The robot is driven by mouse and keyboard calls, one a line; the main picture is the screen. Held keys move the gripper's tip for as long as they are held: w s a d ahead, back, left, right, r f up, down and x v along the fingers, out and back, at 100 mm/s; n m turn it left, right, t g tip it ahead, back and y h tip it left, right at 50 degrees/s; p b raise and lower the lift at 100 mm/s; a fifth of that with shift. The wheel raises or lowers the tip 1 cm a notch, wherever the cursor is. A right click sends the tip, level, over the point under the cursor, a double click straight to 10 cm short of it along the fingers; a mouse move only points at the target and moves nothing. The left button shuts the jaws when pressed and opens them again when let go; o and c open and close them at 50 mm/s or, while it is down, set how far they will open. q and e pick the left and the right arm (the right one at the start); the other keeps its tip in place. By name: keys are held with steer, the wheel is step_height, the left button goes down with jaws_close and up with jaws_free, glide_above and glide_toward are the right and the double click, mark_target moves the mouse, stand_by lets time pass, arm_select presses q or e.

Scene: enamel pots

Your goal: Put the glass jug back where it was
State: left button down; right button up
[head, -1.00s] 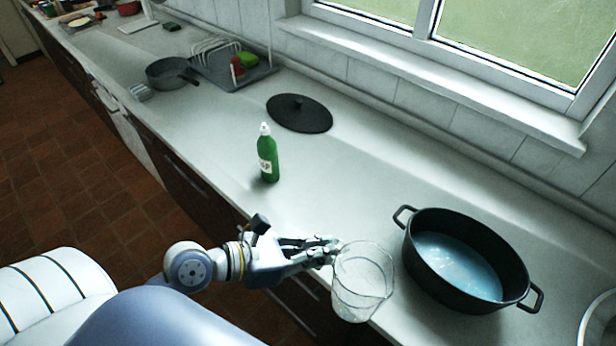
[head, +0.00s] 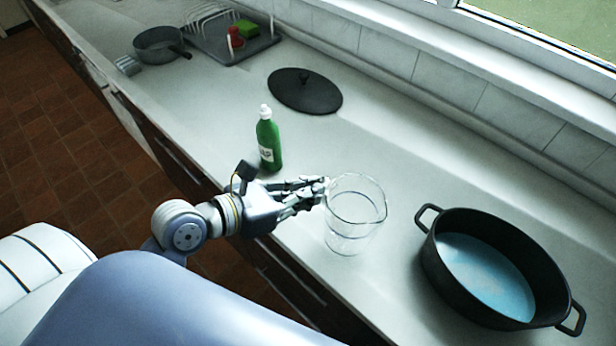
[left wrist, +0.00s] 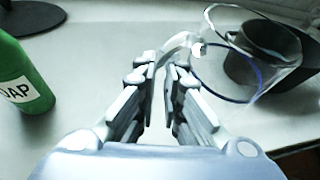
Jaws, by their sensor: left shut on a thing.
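The clear glass jug (head: 354,218) is at the counter's front part, between the green soap bottle and the black pot in the head view. My left gripper (head: 318,190) is shut on the jug's left side, at its handle. In the left wrist view the gripper (left wrist: 172,75) points at the jug (left wrist: 235,60), with the handle between the fingertips. The jug looks upright and empty. I cannot tell whether its base touches the counter. My right gripper is not in view.
A green soap bottle (head: 269,143) stands just behind my left gripper. A black oval pot (head: 450,275) with bluish liquid stands at right. A black lid (head: 305,92) lies farther back. A grey pan (head: 157,45) and drying rack (head: 225,45) are at the far left. Counter behind the jug is clear.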

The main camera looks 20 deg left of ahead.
arm_select(q)
steer(key=w+a+f, duration=0.1)
steer(key=w, duration=0.1)
steer(key=w+a+f+p, duration=0.1)
steer(key=w, duration=0.2)
steer(key=w+a+f, duration=0.1)
steer(key=w+f, duration=0.1)
steer(key=w, duration=0.1)
steer(key=shift+a+p, duration=0.15)
steer(key=shift+p, duration=0.2)
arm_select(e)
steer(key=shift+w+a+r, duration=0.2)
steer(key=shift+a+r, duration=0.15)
arm_select(q)
steer(key=shift+f, duration=0.2)
steer(key=c, duration=1.7)
jaws_free()
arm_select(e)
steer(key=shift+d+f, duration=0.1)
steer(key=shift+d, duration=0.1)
